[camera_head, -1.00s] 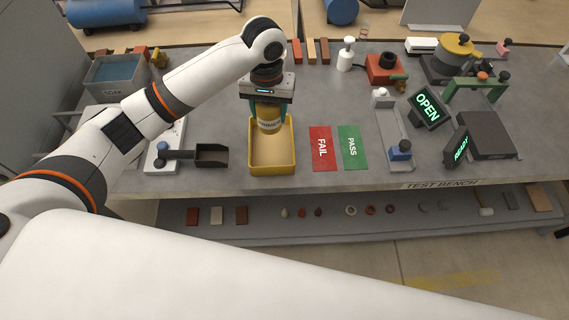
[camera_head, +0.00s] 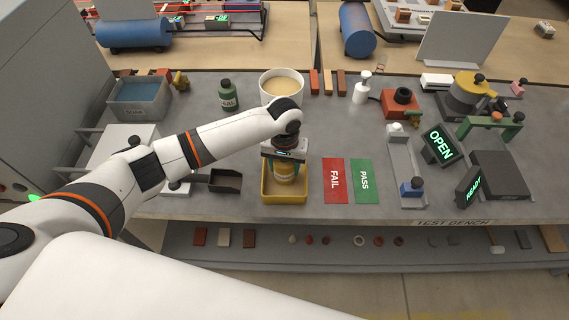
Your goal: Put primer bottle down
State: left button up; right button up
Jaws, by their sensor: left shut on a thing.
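The primer bottle (camera_head: 285,172) is a yellow-orange bottle with a pale label, upright at the yellow tray (camera_head: 285,198). My left gripper (camera_head: 284,160) is above it, pointing down and shut on it. The bottle's lower part is within the tray's outline; I cannot tell whether its base touches the tray floor. My right gripper is not in view.
A red FAIL card (camera_head: 334,180) and a green PASS card (camera_head: 364,181) lie right of the tray. A black scoop (camera_head: 224,180) is to its left. Behind my arm stand a green bottle (camera_head: 227,96) and a white bucket (camera_head: 281,84).

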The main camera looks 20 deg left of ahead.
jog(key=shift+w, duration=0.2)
pick_arm(q)
jog(key=o, duration=1.1)
jog(key=shift+f, duration=0.1)
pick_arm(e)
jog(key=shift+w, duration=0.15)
pick_arm(q)
jog(key=shift+o, duration=0.2)
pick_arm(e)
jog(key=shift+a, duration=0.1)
pick_arm(q)
jog(key=shift+r, duration=0.45)
notch_tip(320, 180, up, 11)
jog(key=shift+f+b, duration=0.2)
jog(key=shift+b, duration=0.5)
jog(key=shift+r, duration=0.45)
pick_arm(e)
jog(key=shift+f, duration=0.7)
pick_arm(q)
jog(key=shift+s+f, duration=0.1)
